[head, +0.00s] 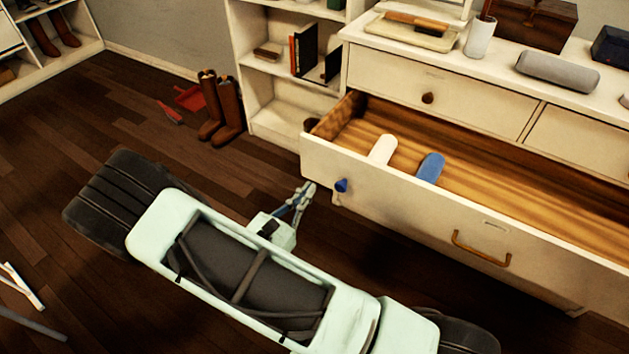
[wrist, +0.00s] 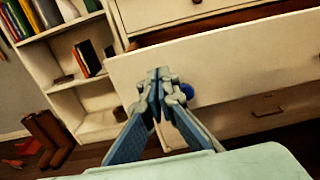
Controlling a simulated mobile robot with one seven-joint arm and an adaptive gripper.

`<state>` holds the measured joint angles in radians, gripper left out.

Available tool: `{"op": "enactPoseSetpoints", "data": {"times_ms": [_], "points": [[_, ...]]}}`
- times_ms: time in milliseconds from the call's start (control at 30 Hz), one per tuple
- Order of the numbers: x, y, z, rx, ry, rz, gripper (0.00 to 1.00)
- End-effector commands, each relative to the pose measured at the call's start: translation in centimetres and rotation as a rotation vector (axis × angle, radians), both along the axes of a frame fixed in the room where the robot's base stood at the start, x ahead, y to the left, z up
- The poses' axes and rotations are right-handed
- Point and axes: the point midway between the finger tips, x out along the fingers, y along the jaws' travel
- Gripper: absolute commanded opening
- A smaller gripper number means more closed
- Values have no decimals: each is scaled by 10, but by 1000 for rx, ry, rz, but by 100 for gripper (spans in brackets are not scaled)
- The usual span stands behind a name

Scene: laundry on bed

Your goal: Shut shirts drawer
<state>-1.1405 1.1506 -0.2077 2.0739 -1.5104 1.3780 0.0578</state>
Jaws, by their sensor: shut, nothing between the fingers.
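The open drawer (head: 395,193) of the white dresser is pulled well out in the head view. Inside its wooden tray lie a white piece and a blue piece (head: 430,168). Its front carries a blue knob (head: 341,186) near the left end. My gripper (head: 308,188) is shut and empty, at the left end of the drawer front. In the wrist view my gripper (wrist: 159,75) points at the drawer front (wrist: 225,65), with the blue knob (wrist: 187,91) just right of the fingertips. I cannot tell whether the fingertips touch the front.
A shelf unit (head: 262,65) with books stands left of the dresser, and brown boots (head: 221,108) and a red dustpan (head: 190,97) are on the floor beside it. A lower drawer has a brown handle (head: 481,250). Dark floor at left is mostly clear.

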Motion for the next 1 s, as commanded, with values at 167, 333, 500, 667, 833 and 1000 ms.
{"op": "enactPoseSetpoints", "data": {"times_ms": [167, 333, 500, 667, 833, 1000], "points": [[30, -23, -1, 2, -3, -8, 0], [61, -43, -1, 3, -3, -8, 0], [85, -60, -2, 3, -2, -7, 0], [99, -68, -1, 3, -2, -5, 0], [104, -71, 0, 4, -1, -5, 0], [104, -71, 0, 4, -1, -4, 0]]}}
